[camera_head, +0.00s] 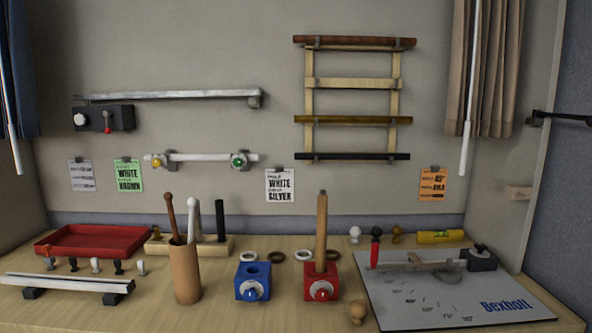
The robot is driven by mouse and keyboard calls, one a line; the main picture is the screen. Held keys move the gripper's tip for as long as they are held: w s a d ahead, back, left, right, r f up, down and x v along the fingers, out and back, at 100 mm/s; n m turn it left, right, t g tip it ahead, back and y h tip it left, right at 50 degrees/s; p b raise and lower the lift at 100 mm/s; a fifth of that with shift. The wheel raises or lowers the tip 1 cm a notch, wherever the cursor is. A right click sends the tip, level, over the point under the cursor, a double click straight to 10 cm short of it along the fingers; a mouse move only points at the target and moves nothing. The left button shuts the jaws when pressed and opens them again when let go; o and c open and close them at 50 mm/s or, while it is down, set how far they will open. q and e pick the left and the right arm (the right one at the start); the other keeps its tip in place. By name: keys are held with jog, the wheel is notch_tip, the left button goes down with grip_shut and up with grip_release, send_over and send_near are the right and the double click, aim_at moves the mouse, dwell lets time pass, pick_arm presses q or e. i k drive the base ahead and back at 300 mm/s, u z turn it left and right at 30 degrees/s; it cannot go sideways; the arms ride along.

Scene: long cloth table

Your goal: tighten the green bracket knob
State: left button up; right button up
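The green bracket knob (239,160) is at the right end of a short pale rail (200,157) on the back wall. It looks like a green ring around a light centre. Its turn and tightness are too small to tell. A yellow bracket knob (158,161) is at the rail's left end. Neither of my grippers is in view, and nothing covers the green knob.
Above hang a long rail (175,95) and a black box (103,118). The table holds a red tray (95,241), a cup of rods (185,275), a blue block (253,282), a red block (321,284) and a grey mat (430,305).

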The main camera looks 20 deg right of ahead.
aim_at(238, 162)
jog(key=z, duration=2.15)
jog(key=i, duration=1.1)
jog(key=u, duration=2.35)
